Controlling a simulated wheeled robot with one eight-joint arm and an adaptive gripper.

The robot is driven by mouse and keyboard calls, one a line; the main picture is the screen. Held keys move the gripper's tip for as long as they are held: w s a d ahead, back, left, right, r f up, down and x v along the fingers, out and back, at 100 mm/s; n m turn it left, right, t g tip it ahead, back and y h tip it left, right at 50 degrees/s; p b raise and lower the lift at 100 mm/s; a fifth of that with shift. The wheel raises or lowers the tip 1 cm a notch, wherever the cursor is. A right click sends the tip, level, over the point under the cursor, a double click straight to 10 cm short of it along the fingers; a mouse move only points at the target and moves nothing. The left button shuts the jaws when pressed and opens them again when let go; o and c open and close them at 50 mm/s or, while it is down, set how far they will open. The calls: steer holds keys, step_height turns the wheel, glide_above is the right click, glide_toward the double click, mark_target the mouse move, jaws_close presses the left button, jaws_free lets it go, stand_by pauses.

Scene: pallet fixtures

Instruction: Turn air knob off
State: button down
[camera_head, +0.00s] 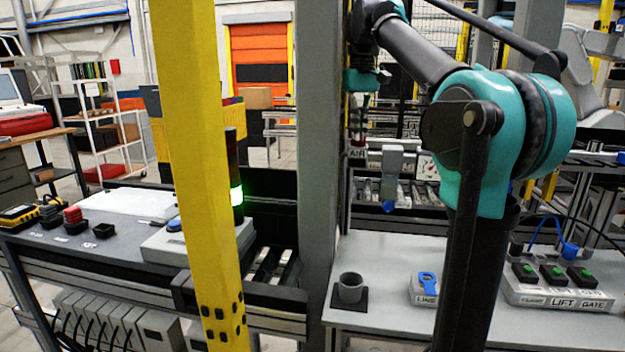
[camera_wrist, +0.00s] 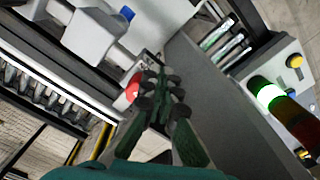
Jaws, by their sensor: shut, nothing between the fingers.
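The AIR label (camera_head: 357,153) is on the air unit (camera_head: 392,160) beside the grey post in the head view. In the wrist view a red knob (camera_wrist: 133,88) shows just left of my gripper's fingers, close to them; I cannot tell whether they touch. My gripper (camera_wrist: 162,80) is shut with nothing between its fingers. In the head view my gripper (camera_head: 359,122) points down just above the AIR label. The knob cannot be made out clearly there, and I cannot tell its turn position.
The grey post (camera_head: 316,150) stands close beside my gripper. A yellow post (camera_head: 195,150) is nearer. A round gauge (camera_head: 427,166) is on the air unit's right. A button box (camera_head: 562,284), a blue padlock (camera_head: 426,286) and a grey cup (camera_head: 350,288) are on the right table.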

step_height(320, 180, up, 6)
steer(key=shift+s, duration=0.2)
stand_by(0.4)
steer(key=shift+d, duration=0.15)
steer(key=shift+w+d+f, duration=0.15)
steer(key=shift+d+f, duration=0.2)
steer(key=shift+f, duration=0.65)
steer(key=shift+w+d+f, duration=0.2)
steer(key=shift+d+f, duration=0.2)
steer(key=shift+f, duration=0.55)
steer(key=shift+w+d+f, duration=0.15)
steer(key=shift+d+f, duration=0.2)
steer(key=shift+f, duration=0.65)
steer(key=shift+w+a, duration=0.15)
steer(key=shift+w, duration=0.05)
